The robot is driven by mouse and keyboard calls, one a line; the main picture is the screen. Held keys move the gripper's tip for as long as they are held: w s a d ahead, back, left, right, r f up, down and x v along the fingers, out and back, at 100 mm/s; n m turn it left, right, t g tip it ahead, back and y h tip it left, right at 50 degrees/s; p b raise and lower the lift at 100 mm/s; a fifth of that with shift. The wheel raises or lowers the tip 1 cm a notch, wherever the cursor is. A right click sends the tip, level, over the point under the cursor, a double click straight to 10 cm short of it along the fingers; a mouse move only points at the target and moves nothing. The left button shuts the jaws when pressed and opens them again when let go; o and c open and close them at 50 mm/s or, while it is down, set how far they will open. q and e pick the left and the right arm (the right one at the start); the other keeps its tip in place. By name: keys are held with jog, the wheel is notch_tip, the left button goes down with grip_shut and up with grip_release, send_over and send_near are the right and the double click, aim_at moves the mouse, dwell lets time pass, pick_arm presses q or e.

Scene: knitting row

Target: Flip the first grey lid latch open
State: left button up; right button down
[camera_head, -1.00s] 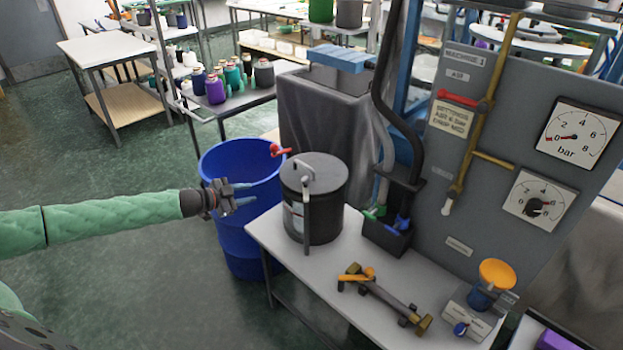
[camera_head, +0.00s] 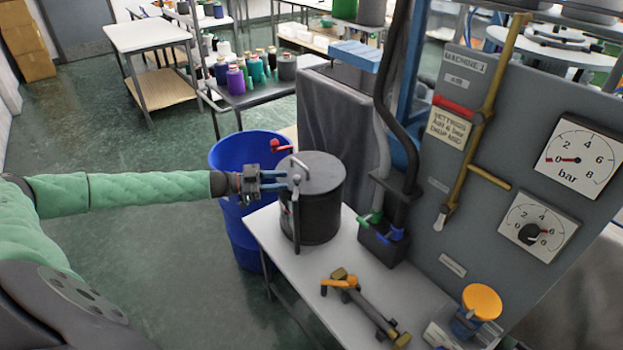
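A dark grey canister (camera_head: 322,215) with a round lid (camera_head: 322,172) stands on the white table. A light grey latch (camera_head: 298,163) sits at the lid's left edge, with a narrow bar (camera_head: 296,225) hanging down the canister's side. My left gripper (camera_head: 286,180) reaches in from the left at lid height. Its two fingers look parallel with a gap between them, their tips at the latch. I cannot tell whether they touch it. A red lever (camera_head: 277,146) shows by the lid's far left edge. My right gripper is out of view.
A blue bin (camera_head: 240,225) stands under my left gripper, left of the table (camera_head: 345,260). A grey machine panel (camera_head: 480,215) with gauges rises at right.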

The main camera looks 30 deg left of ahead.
aim_at(302, 188)
pick_arm(q)
jog(key=shift+x, duration=3.75)
jog(key=c, duration=0.7)
